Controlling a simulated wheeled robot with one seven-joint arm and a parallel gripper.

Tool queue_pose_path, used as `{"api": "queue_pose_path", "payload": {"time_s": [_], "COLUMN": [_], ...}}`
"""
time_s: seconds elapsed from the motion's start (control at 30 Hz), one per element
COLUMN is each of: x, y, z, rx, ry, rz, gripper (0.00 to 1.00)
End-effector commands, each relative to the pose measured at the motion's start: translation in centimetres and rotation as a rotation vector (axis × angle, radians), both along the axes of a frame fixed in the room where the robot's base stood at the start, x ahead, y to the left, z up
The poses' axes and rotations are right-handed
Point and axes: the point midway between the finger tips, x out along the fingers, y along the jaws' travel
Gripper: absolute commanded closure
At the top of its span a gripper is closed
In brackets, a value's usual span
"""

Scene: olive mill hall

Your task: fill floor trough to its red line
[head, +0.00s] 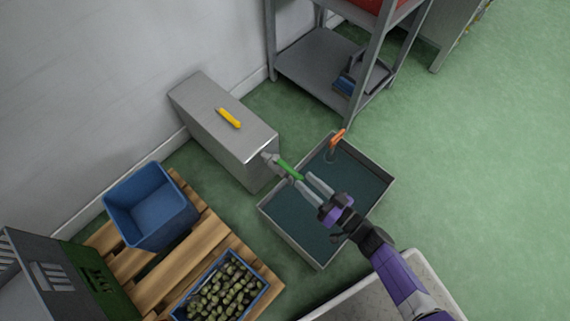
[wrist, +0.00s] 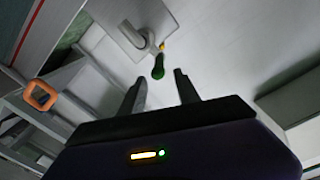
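The floor trough (head: 288,243) is a grey rectangular tub with dark teal water or a dark bottom in it; I cannot tell the level, and I see no red line. A grey tap (head: 269,161) with a green lever (head: 290,170) sticks out from a grey box (head: 225,130) over the trough's left edge. My gripper (head: 308,183) is open and empty above the trough, close to the lever. In the wrist view the green lever (wrist: 158,68) lies just ahead of the open fingers, roughly between them, apparently untouched. The grey tap (wrist: 145,42) is behind it.
An orange ring-shaped piece (head: 337,137) stands at the trough's back corner. A yellow object (head: 229,118) lies on the grey box. A blue bin (head: 150,206) and a crate of olives (head: 262,290) are on a wooden pallet (head: 128,262). A metal shelf (head: 315,65) stands behind. Green floor at right is free.

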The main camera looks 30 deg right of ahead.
Motion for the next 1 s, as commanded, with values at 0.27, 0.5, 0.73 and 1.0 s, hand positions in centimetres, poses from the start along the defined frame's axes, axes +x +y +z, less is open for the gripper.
{"api": "queue_pose_path", "payload": {"time_s": [0.27,0.5,0.73,1.0], "x": [2.1,5.3,8.1,8.9], "y": [0.8,1.8,2.7,3.0], "z": [-0.8,-0.9,-0.8,-0.7], "rx": [0.053,0.05,0.051,0.05], "ry": [0.009,0.007,0.008,0.01], "rz": [0.027,0.026,0.025,0.024], "gripper": [0.61,0.61,0.61,0.61]}}
